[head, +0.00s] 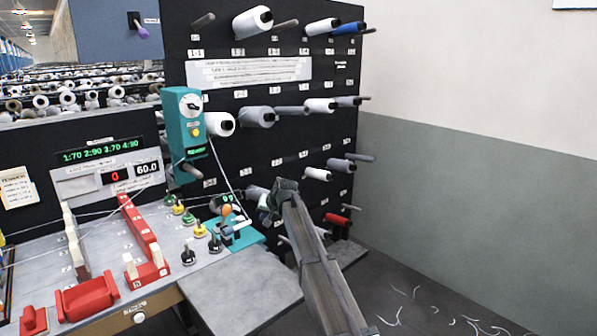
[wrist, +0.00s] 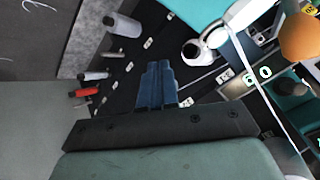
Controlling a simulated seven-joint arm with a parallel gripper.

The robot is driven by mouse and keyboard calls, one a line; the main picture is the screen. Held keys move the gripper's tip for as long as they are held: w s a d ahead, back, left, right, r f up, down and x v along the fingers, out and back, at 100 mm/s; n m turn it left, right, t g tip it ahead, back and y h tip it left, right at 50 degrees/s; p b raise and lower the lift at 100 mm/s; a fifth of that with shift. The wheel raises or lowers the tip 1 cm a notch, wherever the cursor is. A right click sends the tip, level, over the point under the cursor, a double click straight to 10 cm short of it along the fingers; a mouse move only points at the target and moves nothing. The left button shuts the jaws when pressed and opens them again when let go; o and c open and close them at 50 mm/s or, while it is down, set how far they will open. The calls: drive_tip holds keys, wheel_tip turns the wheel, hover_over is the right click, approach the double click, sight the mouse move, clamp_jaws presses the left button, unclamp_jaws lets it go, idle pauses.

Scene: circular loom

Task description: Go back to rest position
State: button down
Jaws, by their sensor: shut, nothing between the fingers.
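My gripper (head: 278,190) is in front of the lower part of the black spool rack (head: 291,70) in the head view, with my arm reaching up from the bottom. In the wrist view my gripper's blue-grey fingers (wrist: 158,88) are together and empty. They point toward the rack's labelled pegs. A grey spool lies partly behind my gripper in the head view. It cannot be told from the frames whether my gripper touches it.
A teal stand (head: 240,236) with an orange knob (wrist: 303,38) is close to my gripper. The control panel with red blocks (head: 88,297) is at lower left.

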drive_tip(key=s+d+f+g+h, duration=0.1)
drive_tip(key=s+d+f+h, duration=0.3)
drive_tip(key=d+f, duration=1.05)
drive_tip(key=s+d+f+g, duration=0.2)
drive_tip(key=s+d+f, duration=0.3)
drive_tip(key=s+f, duration=0.65)
drive_tip(key=s+d+f+g, duration=0.2)
drive_tip(key=s+d+f, duration=0.3)
drive_tip(key=s+f, duration=0.7)
drive_tip(key=s+d+f+m+g+h, duration=0.1)
drive_tip(key=s+d+f+g, duration=0.15)
drive_tip(key=s+f, duration=0.55)
drive_tip(key=s+d+f+g, duration=0.1)
drive_tip(key=s+d+f, duration=0.25)
drive_tip(key=s, duration=0.75)
drive_tip(key=s+d+f+g, duration=0.1)
drive_tip(key=s+d+g, duration=0.1)
drive_tip(key=s, duration=1.1)
drive_tip(key=s+d+f+g, duration=0.1)
drive_tip(key=s+d+g, duration=0.1)
drive_tip(key=s, duration=1.1)
drive_tip(key=shift+s+d+f, duration=0.2)
drive_tip(key=shift+f, duration=0.05)
